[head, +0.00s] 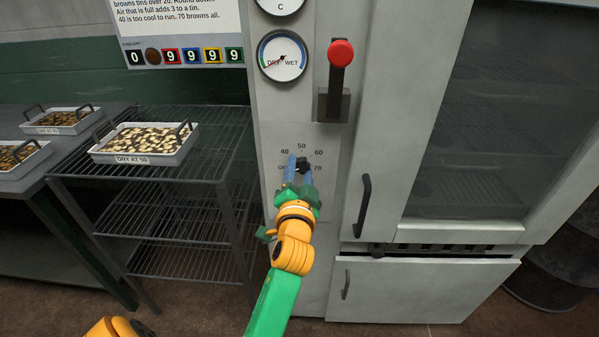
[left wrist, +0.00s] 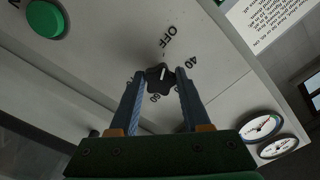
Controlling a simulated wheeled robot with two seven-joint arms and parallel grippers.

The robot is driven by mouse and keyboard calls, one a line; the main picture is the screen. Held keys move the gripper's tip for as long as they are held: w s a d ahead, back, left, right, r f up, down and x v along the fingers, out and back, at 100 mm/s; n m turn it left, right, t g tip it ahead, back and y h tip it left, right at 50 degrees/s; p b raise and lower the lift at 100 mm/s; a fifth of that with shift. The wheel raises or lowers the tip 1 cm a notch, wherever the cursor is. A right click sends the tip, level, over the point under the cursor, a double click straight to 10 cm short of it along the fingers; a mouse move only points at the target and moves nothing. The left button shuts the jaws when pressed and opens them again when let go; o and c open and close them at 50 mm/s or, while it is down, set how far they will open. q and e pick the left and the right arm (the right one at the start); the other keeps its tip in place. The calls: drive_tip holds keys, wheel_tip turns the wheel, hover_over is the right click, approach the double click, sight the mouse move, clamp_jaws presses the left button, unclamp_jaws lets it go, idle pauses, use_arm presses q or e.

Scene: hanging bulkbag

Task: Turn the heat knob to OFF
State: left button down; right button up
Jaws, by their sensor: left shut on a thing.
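The dark heat knob (head: 303,165) sits on the pale front panel of the cabinet, in a ring of marks from OFF through 40, 50, 60 and 70. My left gripper (head: 302,172) has its blue fingers on either side of the knob and is shut on it. In the left wrist view the lobed knob (left wrist: 160,79) sits between the fingertips of the left gripper (left wrist: 159,90). A white line on it points roughly toward the OFF mark (left wrist: 172,36); the exact angle is hard to tell. My right gripper is out of view.
A red-tipped lever (head: 340,55) and a dry/wet dial (head: 283,56) are above the knob. The door handle (head: 361,207) is to its right. A wire rack (head: 215,165) with a tray (head: 185,150) stands left. A green button (left wrist: 45,19) shows in the wrist view.

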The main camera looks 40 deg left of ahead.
use_arm(q)
drive_tip(key=shift+n, duration=0.3)
idle(0.4)
drive_tip(key=shift+c, duration=1.8)
unclamp_jaws()
